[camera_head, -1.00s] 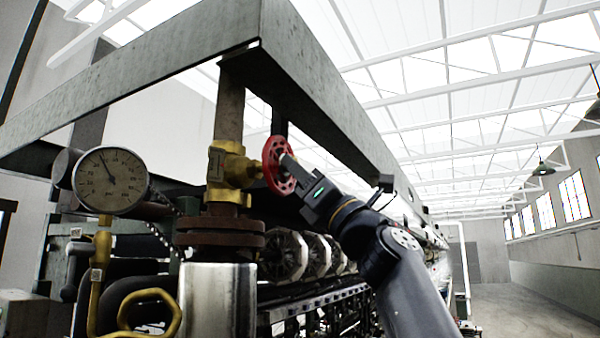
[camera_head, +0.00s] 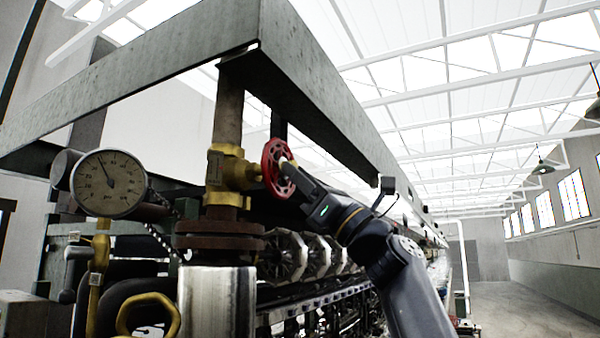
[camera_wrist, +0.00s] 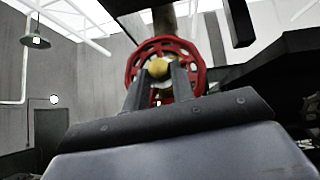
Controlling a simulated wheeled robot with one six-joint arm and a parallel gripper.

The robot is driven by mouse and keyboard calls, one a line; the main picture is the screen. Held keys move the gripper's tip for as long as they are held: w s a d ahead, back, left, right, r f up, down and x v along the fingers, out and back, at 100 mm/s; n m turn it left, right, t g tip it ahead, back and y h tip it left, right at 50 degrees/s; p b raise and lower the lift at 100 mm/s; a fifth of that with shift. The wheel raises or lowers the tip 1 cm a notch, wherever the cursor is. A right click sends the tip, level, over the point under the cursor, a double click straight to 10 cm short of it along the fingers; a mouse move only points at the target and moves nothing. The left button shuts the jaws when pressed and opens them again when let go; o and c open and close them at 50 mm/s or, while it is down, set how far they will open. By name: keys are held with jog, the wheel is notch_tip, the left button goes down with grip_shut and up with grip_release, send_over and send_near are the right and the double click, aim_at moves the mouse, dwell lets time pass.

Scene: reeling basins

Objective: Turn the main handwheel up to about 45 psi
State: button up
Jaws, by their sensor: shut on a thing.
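The red handwheel (camera_head: 273,167) sits on the right side of a brass valve (camera_head: 228,168) on a vertical pipe. My gripper (camera_head: 284,170) reaches it from the lower right, shut on the wheel near its hub. In the wrist view the red handwheel (camera_wrist: 199,72) fills the upper middle, with a yellow hub between my two fingers (camera_wrist: 159,85). The round pressure gauge (camera_head: 108,184) stands at the left; its needle points up and slightly left. Its small numerals are hard to read.
A grey steel beam (camera_head: 330,105) runs just above the valve and my arm. A flanged joint (camera_head: 220,241) and shiny cylinder (camera_head: 217,305) stand below the valve. A yellow pipe loop (camera_head: 148,300) is at the lower left. The aisle floor (camera_head: 520,300) at right is clear.

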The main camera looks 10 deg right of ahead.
jog(key=shift+w+d+r+n+g+y+p, duration=0.15)
jog(key=shift+n+g+y+p, duration=0.35)
jog(key=shift+n+g, duration=1.4)
jog(key=shift+w+d+f+n+g+y+p, duration=0.15)
jog(key=shift+n+g+y+p, duration=0.3)
jog(key=shift+n+g, duration=1.4)
jog(key=shift+a+n+g, duration=0.15)
jog(key=shift+n+g, duration=0.8)
jog(key=shift+n, duration=0.5)
jog(key=o, duration=1)
jog(key=b+v, duration=0.4)
jog(key=v, duration=0.6)
jog(key=shift+d, duration=0.45)
